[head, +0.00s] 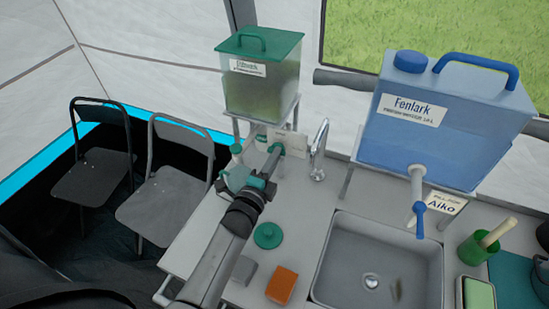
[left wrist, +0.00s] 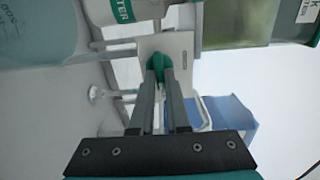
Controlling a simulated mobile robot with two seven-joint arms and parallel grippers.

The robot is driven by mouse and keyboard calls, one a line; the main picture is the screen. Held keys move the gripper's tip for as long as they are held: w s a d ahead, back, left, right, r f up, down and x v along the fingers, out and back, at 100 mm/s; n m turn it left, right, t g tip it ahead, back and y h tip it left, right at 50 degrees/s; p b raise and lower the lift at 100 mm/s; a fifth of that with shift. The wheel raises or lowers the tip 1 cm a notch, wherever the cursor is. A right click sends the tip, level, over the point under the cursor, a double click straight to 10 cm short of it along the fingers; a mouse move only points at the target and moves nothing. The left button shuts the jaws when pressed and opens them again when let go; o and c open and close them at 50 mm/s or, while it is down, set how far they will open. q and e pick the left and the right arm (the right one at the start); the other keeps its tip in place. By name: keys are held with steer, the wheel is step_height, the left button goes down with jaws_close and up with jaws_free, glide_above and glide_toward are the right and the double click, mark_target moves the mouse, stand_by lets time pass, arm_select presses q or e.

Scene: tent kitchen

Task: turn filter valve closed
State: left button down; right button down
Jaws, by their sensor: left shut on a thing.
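The filter tank (head: 262,85) is a clear greenish box with a green lid on a metal stand at the back left of the counter. A small green valve handle (head: 276,148) sits below it, against a pale plate (head: 291,143). My left gripper (head: 272,159) reaches in from the front with its fingers at the handle. In the left wrist view the two grey fingers (left wrist: 161,84) are shut on the green valve handle (left wrist: 155,64), in front of the pale plate (left wrist: 168,47). The fingers hide part of the handle. My right gripper is not in view.
A pale teal container (head: 236,177) stands close left of my gripper. A tap (head: 319,150) and sink (head: 350,287) are to the right, under a blue water canister (head: 445,115). A green lid (head: 268,235) and orange sponge (head: 282,285) lie on the counter.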

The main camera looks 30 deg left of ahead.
arm_select(q)
steer(key=c, duration=0.9)
jaws_free()
steer(key=shift+s, duration=0.1)
steer(key=s, duration=1.5)
steer(key=shift+d, duration=0.45)
